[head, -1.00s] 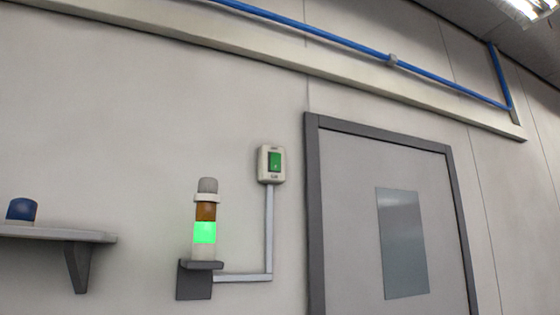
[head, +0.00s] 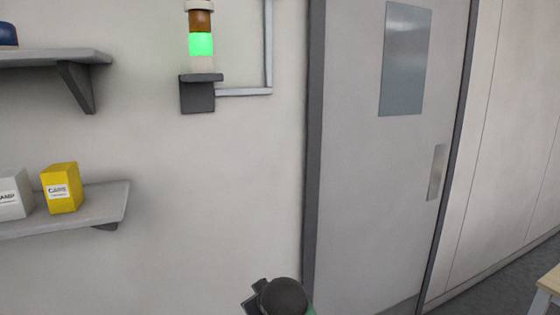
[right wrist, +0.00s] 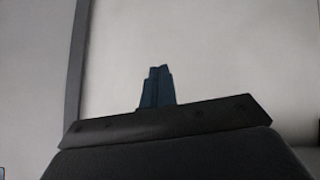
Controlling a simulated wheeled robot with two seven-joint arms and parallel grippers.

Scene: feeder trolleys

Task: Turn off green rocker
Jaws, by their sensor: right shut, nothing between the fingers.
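The green rocker is out of the head view now. Its grey conduit (head: 268,45) runs up out of the top edge, beside the door frame. The signal tower (head: 201,43) on its wall bracket (head: 197,95) has its green segment lit. My right gripper (right wrist: 157,82) shows in the right wrist view with its blue fingers together and nothing between them, in front of a pale, plain surface. In the head view, a dark rounded part of my arm shows at the bottom edge. My left gripper is not in view.
A grey door (head: 385,170) with a dark frame (head: 316,130) stands right of the tower. Two wall shelves are at left; the lower shelf (head: 105,203) holds a yellow box (head: 62,188) and a white box (head: 12,195). A table corner (head: 548,287) shows at lower right.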

